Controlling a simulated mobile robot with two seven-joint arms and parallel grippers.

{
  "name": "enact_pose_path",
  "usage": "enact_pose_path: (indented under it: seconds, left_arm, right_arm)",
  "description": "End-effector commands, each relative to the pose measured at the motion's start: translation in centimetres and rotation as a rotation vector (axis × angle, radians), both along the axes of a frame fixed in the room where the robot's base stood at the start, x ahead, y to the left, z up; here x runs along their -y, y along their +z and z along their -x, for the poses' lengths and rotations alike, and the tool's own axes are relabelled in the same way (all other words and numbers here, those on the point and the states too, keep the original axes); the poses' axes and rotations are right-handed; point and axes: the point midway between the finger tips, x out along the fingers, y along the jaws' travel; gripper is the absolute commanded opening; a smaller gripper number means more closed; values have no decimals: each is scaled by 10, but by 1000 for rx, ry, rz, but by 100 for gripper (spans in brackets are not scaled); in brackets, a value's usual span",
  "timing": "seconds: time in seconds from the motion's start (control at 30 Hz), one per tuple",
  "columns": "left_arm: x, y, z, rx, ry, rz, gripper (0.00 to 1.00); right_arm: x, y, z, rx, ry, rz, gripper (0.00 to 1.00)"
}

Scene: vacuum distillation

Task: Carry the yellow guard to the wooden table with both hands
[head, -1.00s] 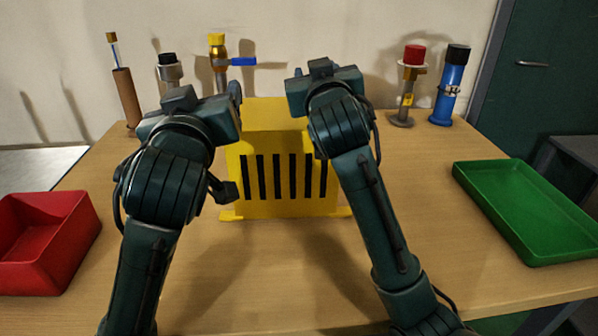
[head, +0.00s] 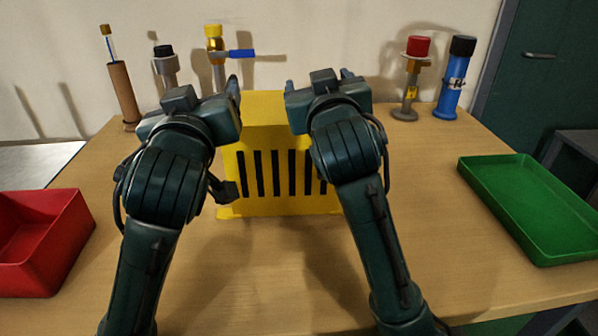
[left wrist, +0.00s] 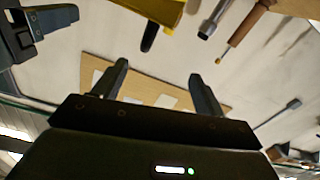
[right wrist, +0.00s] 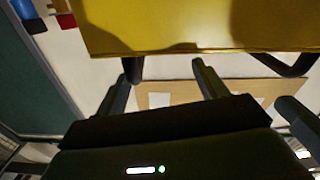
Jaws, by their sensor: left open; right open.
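The yellow guard (head: 280,204), a box with black upright slots in its front, stands on a wood-topped table (head: 285,265). My left gripper (head: 214,88) is open at the guard's upper left, and my right gripper (head: 318,80) is open at its upper right. The arms hide parts of its sides. In the left wrist view a dark handle (left wrist: 150,38) on the guard shows above and between the open fingers. In the right wrist view the guard (right wrist: 190,25) fills the top, with a dark handle (right wrist: 135,68) close to the left finger. Neither gripper visibly holds anything.
A red bin (head: 50,245) stands at left and a green tray (head: 530,212) at right. Several tall fittings, including a blue cylinder (head: 455,82) and a red-capped piece (head: 412,75), stand along the back near the wall. The tabletop in front of the guard is clear.

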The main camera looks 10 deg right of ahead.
Motion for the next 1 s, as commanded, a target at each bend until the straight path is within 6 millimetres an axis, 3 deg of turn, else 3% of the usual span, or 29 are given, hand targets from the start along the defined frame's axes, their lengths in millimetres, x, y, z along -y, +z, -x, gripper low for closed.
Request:
enact_pose_path:
  seconds: [0.1, 0.3, 0.77, 0.87, 1.0]
  left_arm:
    - [0, 2, 0, 1, -1, 1, 71]
    - [0, 4, 0, 1, -1, 1, 71]
    - [0, 7, 0, 1, -1, 1, 71]
    - [0, 17, 0, 1, -1, 1, 71]
    - [0, 50, 0, 2, -1, 1, 71]
  right_arm:
    - [-1, 8, 20, 12, 2, -1, 71]
    - [-2, 15, 41, 21, 0, 4, 71]
    - [-2, 19, 47, 26, -1, 6, 71]
    - [-2, 30, 47, 26, -1, 6, 71]
    - [-2, 63, 47, 26, -1, 5, 71]
